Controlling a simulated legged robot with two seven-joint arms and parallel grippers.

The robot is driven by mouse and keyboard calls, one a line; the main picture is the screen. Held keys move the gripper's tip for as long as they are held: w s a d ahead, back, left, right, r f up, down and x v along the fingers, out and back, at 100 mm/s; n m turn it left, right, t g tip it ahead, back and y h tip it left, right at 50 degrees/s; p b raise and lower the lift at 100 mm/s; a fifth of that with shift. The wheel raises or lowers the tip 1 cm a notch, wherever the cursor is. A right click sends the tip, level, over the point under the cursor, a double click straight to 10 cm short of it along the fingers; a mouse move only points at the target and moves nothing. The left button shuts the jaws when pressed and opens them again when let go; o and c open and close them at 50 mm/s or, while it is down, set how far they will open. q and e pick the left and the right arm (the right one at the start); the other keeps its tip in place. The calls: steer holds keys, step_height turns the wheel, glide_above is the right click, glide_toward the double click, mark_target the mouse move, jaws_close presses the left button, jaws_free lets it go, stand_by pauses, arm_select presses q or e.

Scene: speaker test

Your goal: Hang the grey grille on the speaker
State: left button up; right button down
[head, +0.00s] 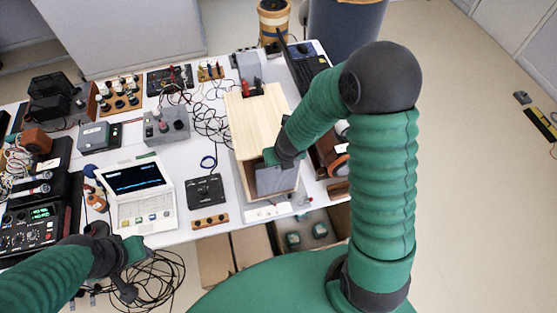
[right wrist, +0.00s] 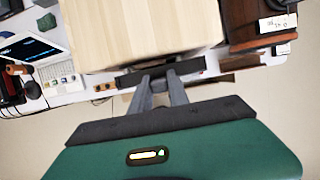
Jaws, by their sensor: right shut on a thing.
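The speaker is a pale wooden box (head: 254,120) on the white table, with its open front facing me. It fills the upper middle of the right wrist view (right wrist: 145,30). The grey grille (head: 272,180) is a flat panel upright at the speaker's front. In the right wrist view the grille is a dark edge-on strip (right wrist: 190,70) close along the box's edge; I cannot tell whether they touch. My right gripper (right wrist: 163,82) is shut on the grille's edge. My left gripper (head: 130,268) is apart from both, at the table's front left; its jaw opening is unclear.
A white oscilloscope (head: 137,190) and a black box (head: 206,191) stand left of the speaker. A white power strip (head: 268,213) lies before it. Dark wood items (right wrist: 255,20) stand close on its right. Loose cables (head: 155,280) hang near my left gripper. Cartons lie under the table.

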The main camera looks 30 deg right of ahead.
steer(key=shift+w+a+r+h+p, duration=0.15)
steer(key=shift+w+a, duration=0.05)
steer(key=shift+a, duration=0.25)
steer(key=shift+w+a+r+h+p, duration=0.15)
steer(key=shift+w+a, duration=0.05)
steer(key=shift+a, duration=0.25)
arm_select(q)
steer(key=shift+a+r, duration=0.2)
steer(key=shift+r, duration=0.1)
arm_select(e)
steer(key=shift+a, duration=0.1)
arm_select(q)
steer(key=shift+w+a+f, duration=0.1)
steer(key=shift+a, duration=0.2)
arm_select(e)
steer(key=shift+a, duration=0.3)
arm_select(q)
steer(key=shift+d, duration=0.1)
arm_select(e)
steer(key=shift+d, duration=0.2)
